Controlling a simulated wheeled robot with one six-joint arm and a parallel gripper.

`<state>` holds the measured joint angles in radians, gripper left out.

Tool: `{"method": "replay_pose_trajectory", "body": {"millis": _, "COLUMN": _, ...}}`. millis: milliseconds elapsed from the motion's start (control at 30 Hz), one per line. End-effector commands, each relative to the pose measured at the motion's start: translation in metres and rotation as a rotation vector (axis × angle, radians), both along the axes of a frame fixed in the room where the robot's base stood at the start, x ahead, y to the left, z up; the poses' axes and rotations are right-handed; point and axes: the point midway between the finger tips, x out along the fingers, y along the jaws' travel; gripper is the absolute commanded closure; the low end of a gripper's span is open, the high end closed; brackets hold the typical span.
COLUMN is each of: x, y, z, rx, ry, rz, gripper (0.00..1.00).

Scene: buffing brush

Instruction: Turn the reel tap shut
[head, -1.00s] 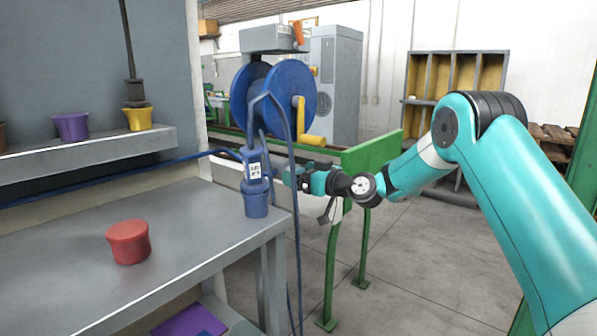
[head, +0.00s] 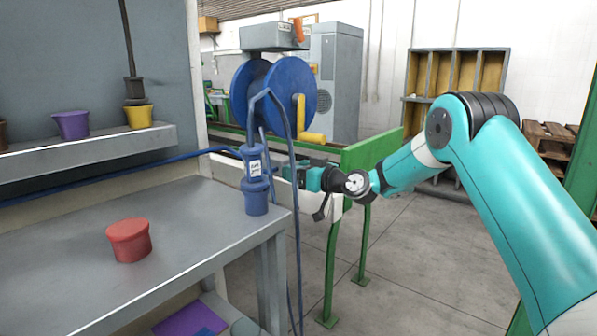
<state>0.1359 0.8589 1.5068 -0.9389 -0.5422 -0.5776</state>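The hose reel (head: 290,85) has blue discs and a yellow crank (head: 302,120). A grey box (head: 268,37) sits above it. A small orange lever (head: 298,30), which looks like the reel tap, stands nearly upright at the box's right end. My gripper (head: 285,172) is well below the lever and apart from it, just right of the blue labelled tool (head: 254,165) at the bench corner. The gripper points left and looks small and dark; its fingers are too unclear to tell open from shut, or whether they touch the tool.
A grey bench (head: 190,230) fills the left side, with a red pot (head: 129,240) on it. A shelf (head: 80,150) above holds purple and yellow pots. A blue hose (head: 290,140) hangs between reel and bench.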

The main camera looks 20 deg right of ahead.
Motion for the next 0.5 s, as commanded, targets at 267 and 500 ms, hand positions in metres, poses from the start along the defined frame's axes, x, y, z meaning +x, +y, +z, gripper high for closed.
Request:
{"method": "replay_pose_trajectory", "body": {"millis": 267, "x": 0.0002, "y": 0.0001, "z": 0.0006, "rx": 0.133, "ry": 0.098, "rz": 0.001, "gripper": 0.62}}
{"method": "replay_pose_trajectory", "body": {"millis": 500, "x": 0.0003, "y": 0.0001, "z": 0.0009, "rx": 0.311, "ry": 0.228, "rz": 0.001, "gripper": 0.62}}
